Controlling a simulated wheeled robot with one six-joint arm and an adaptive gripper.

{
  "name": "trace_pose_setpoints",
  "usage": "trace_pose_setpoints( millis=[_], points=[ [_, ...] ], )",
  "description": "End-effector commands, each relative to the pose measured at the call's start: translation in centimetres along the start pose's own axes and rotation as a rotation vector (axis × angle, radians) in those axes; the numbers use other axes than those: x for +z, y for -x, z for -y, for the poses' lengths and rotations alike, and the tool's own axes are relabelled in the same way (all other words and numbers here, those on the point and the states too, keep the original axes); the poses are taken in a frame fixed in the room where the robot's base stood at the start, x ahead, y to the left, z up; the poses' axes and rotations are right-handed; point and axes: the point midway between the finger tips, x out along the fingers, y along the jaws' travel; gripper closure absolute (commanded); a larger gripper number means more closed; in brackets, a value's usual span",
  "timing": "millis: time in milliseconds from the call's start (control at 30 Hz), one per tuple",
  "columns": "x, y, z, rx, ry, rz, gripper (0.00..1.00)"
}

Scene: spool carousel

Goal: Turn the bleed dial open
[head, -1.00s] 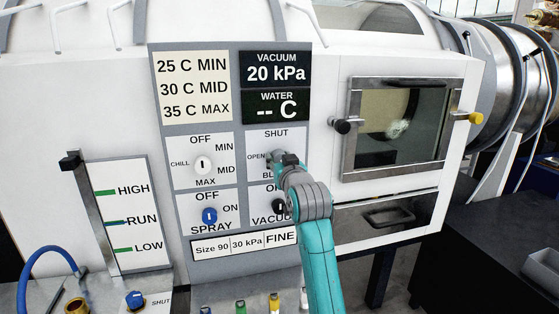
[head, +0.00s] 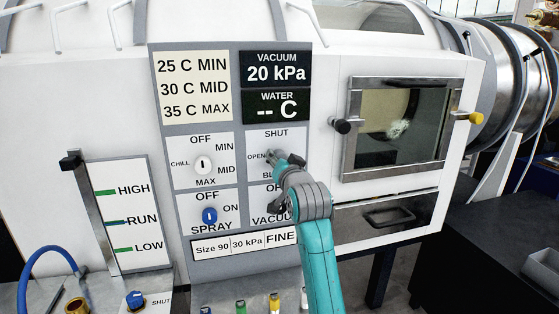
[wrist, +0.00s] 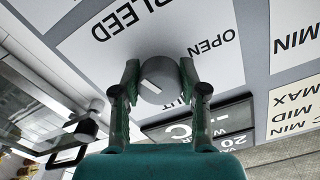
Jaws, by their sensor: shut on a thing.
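The bleed dial (wrist: 158,72) is a round grey knob with a short white mark on its face, on the white panel between the printed words OPEN, SHUT and BLEED. In the wrist view my gripper (wrist: 160,80) has one finger on each side of the knob, closed on it. In the head view my gripper (head: 275,157) is at the bleed panel (head: 288,134), with the arm rising from below. There the gripper hides the dial and part of the BLEED label. I cannot tell exactly which word the white mark points to.
The white chill dial (head: 203,165) and blue spray dial (head: 209,215) are just left. The vacuum dial below is mostly behind my arm. A windowed door (head: 402,125) with a black knob (head: 342,126) stands at the right. A lever slide (head: 88,215) is far left.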

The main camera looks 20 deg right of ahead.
Motion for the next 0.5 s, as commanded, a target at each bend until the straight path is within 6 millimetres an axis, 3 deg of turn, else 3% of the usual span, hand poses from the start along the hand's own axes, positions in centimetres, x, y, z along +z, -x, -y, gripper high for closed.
trace_pose_setpoints(
  millis=[500],
  points=[
    [-0.02,-0.01,0.09,0.000,-0.488,0.000,0.92]
  ],
)
